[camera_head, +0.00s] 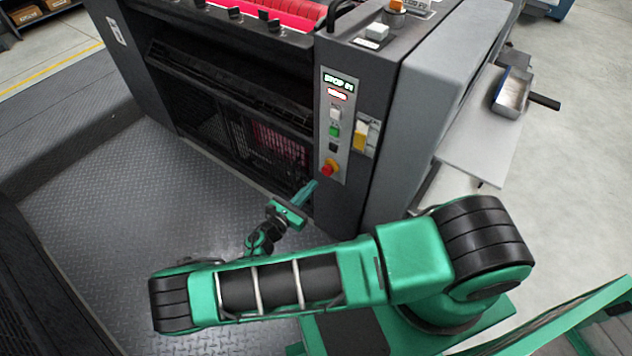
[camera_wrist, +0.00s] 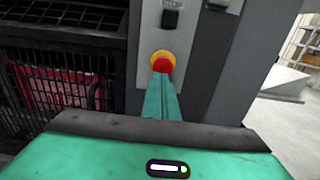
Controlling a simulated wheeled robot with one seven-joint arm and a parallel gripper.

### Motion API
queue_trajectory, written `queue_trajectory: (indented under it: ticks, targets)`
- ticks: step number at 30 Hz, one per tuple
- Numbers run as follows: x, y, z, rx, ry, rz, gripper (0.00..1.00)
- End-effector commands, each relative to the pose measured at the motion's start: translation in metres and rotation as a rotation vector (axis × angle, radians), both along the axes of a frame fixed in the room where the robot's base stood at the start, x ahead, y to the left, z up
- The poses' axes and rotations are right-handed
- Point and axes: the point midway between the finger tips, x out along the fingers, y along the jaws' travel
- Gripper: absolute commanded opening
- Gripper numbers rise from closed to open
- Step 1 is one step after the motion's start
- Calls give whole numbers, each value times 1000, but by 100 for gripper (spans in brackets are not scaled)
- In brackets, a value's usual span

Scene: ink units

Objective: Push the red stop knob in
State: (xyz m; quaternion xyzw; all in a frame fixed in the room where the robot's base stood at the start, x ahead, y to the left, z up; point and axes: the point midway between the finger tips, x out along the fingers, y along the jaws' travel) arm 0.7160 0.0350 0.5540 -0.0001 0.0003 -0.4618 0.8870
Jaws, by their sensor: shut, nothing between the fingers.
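The red stop knob (camera_head: 327,170) sits on a yellow base at the lower end of the control panel (camera_head: 336,120) on the dark press. In the wrist view the red knob (camera_wrist: 162,65) shows just beyond my fingertips, with its yellow base around it. My gripper (camera_head: 314,186) is shut with nothing between its teal fingers, and it points up at the knob from below. In the wrist view my shut gripper (camera_wrist: 160,80) overlaps the knob's lower edge. I cannot tell whether the tips touch the knob.
Above the knob are a black switch (camera_head: 333,147), a green button (camera_head: 334,130) and a lit display (camera_head: 338,82). A yellow-and-white holder (camera_head: 361,135) is right of the panel. A wire guard (camera_wrist: 65,90) stands to the left. The plated floor (camera_head: 130,200) at left is clear.

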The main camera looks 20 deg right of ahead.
Motion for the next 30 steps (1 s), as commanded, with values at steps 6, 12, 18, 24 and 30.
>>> queue_trajectory:
  ticks: [6, 12, 18, 24, 30]
  targets:
    - [-26, 35, -1, 2, 2, -3, 0]
    - [-43, 58, 0, 1, 0, -5, 0]
    - [-49, 66, 0, 1, 0, -7, 0]
    - [-50, 67, 0, 1, 1, -8, 0]
    - [-50, 67, 0, 1, 1, -8, 0]
